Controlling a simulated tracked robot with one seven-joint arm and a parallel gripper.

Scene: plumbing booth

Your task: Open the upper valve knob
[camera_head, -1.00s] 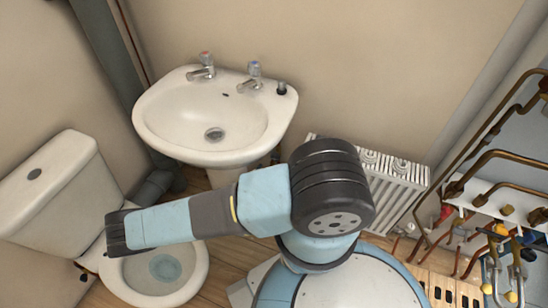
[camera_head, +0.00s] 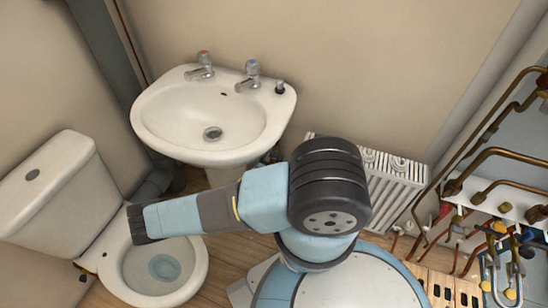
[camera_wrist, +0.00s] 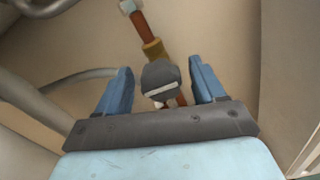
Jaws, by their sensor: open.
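In the wrist view, my gripper (camera_wrist: 160,66) is open, with a blue finger on either side of a dark grey knob (camera_wrist: 159,77). The knob sits at the end of a brass fitting (camera_wrist: 155,50) on a copper-coloured pipe (camera_wrist: 141,25). I cannot tell whether either finger touches the knob. Part of the pipe below the knob is hidden by the knob and my gripper. I cannot tell from these views whether this knob is the upper one. In the head view my gripper and this knob are not visible.
A grey curved pipe (camera_wrist: 78,80) runs left of the gripper in the wrist view. The head view shows a white sink (camera_head: 180,132), a toilet (camera_head: 60,190), a radiator (camera_head: 395,190) and copper pipework (camera_head: 505,153) at right.

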